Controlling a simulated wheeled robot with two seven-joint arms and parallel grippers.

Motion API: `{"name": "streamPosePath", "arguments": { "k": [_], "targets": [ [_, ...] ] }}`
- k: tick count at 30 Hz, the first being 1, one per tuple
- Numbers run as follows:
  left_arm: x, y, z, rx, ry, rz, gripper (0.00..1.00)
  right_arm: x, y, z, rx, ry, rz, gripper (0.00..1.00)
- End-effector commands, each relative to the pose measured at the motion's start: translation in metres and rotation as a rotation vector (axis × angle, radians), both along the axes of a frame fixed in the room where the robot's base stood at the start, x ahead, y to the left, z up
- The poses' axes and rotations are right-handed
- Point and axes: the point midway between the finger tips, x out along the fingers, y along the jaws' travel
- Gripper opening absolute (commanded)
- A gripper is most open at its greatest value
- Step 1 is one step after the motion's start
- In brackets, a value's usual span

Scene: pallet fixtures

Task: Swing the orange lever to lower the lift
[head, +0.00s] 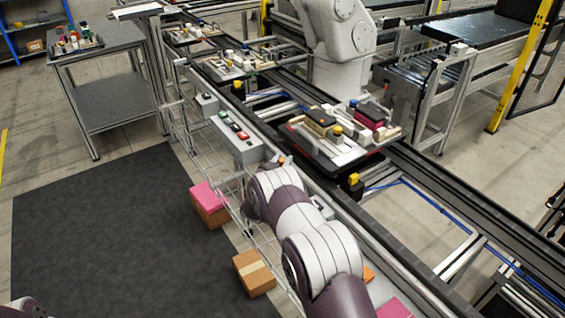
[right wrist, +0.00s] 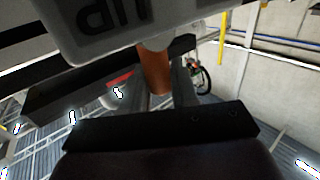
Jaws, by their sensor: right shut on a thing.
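The orange lever (right wrist: 155,70) hangs down from a grey housing (right wrist: 105,25) in the right wrist view. The housing has a dark "UP" marking, which appears upside down. My left gripper is out of view. Which part is the lift I cannot tell.
A loaded pallet (head: 340,135) sits on the conveyor beyond my right arm. A control box with coloured buttons (head: 237,135) is left of the arm. Cardboard boxes (head: 254,273) stand by the wire guard.

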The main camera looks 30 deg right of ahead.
Motion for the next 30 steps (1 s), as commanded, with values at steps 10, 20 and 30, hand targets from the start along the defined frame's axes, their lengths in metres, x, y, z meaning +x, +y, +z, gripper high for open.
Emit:
{"name": "streamPosePath", "arguments": {
  "k": [10,20,30],
  "targets": [
    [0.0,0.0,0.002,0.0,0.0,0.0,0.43,0.011,0.001,-0.001,-0.015,0.201,0.0,0.0],
    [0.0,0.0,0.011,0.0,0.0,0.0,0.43,0.022,0.002,-0.005,-0.032,0.436,0.0,0.0],
    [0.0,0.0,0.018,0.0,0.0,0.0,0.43,0.028,0.002,-0.01,-0.044,0.573,0.0,0.0]
  ]
}}
